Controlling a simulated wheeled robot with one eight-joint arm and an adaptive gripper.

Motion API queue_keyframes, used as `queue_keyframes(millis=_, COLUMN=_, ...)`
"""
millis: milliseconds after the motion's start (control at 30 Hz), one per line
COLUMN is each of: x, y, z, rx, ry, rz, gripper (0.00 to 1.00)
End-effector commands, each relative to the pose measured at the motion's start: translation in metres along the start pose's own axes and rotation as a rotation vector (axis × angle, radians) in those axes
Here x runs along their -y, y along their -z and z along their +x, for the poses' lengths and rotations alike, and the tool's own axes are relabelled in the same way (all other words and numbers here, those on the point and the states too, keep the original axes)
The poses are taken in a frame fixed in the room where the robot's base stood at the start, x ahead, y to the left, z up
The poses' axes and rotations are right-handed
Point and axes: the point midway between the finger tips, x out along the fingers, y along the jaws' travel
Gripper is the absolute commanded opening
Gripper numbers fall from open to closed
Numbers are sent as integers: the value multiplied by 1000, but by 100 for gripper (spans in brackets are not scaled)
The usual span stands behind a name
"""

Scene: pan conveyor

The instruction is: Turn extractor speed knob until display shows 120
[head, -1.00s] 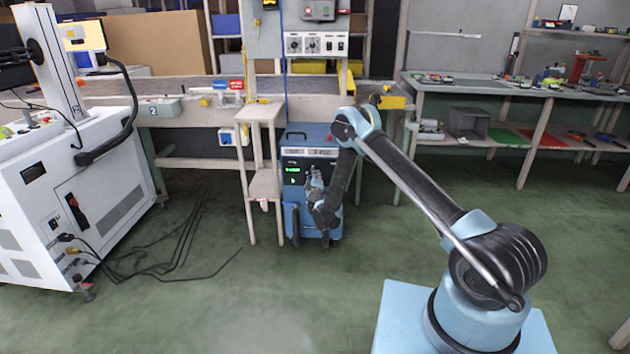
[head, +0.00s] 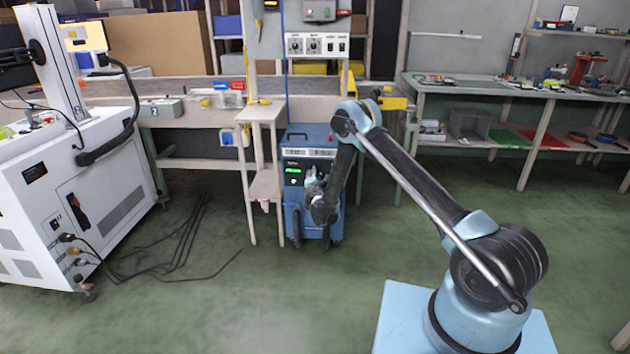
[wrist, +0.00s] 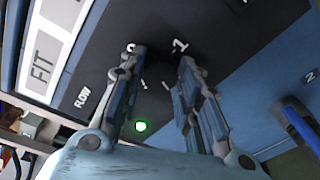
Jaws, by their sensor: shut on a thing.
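In the wrist view the dark panel (wrist: 100,45) carries the word FLOW and white marks, and a green light (wrist: 140,126) glows beside the left finger. My gripper (wrist: 159,72) has one finger on each side of the dark knob (wrist: 156,80) and is shut on it. The knob is mostly hidden. In the head view my gripper (head: 313,186) is at the cabinet front, right of the display.
A small wooden stand (head: 262,115) is close to the cabinet's left side. Cables (head: 180,250) lie on the floor by the white machine (head: 75,180). A blue hose or handle (wrist: 298,124) is at the right of the wrist view. The floor in front is open.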

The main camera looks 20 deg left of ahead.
Motion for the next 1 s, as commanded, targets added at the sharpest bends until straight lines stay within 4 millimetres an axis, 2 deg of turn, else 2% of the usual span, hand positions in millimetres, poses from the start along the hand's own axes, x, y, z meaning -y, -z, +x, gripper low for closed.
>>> queue_keyframes(millis=400, x=0, y=1, z=-1, rx=13, ry=23, rz=-214, gripper=7)
queue_keyframes(millis=1000, x=1, y=-1, z=0, rx=18, ry=28, rz=-254, gripper=7)
